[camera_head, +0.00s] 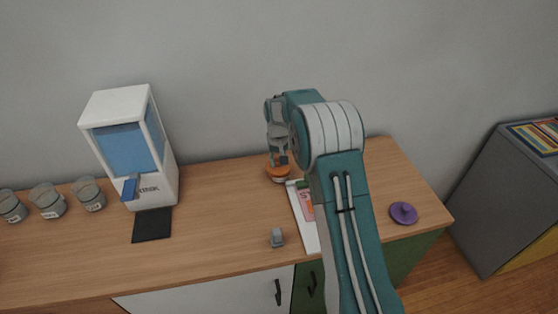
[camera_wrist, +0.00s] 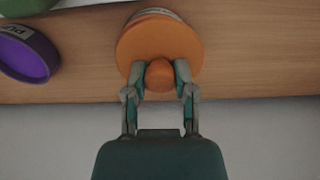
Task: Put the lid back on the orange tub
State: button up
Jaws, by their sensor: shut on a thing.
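My gripper (camera_head: 279,158) is shut on the round knob of the orange lid (camera_head: 278,173), near the back of the wooden counter. In the wrist view my gripper (camera_wrist: 160,80) has a finger on each side of the knob, and the orange lid (camera_wrist: 160,42) faces the camera. A pale labelled rim, likely the orange tub (camera_wrist: 157,13), shows just past the lid's edge. The lid hides most of the tub. I cannot tell whether the lid rests fully on it or sits slightly above.
A purple labelled tub (camera_wrist: 28,52) stands beside the orange lid in the wrist view. A purple lid (camera_head: 403,213) lies at the counter's right. A white dispenser (camera_head: 135,150), glass jars (camera_head: 48,201) and a small grey object (camera_head: 277,238) are also there.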

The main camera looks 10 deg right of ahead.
jog(key=shift+d, duration=0.1)
jog(key=shift+d, duration=0.45)
jog(key=shift+a, duration=0.25)
dwell(0.8)
jog(key=shift+f, duration=0.1)
dwell(0.8)
jog(key=o, duration=0.9)
jog(key=shift+o, duration=0.4)
jog(key=o, duration=0.3)
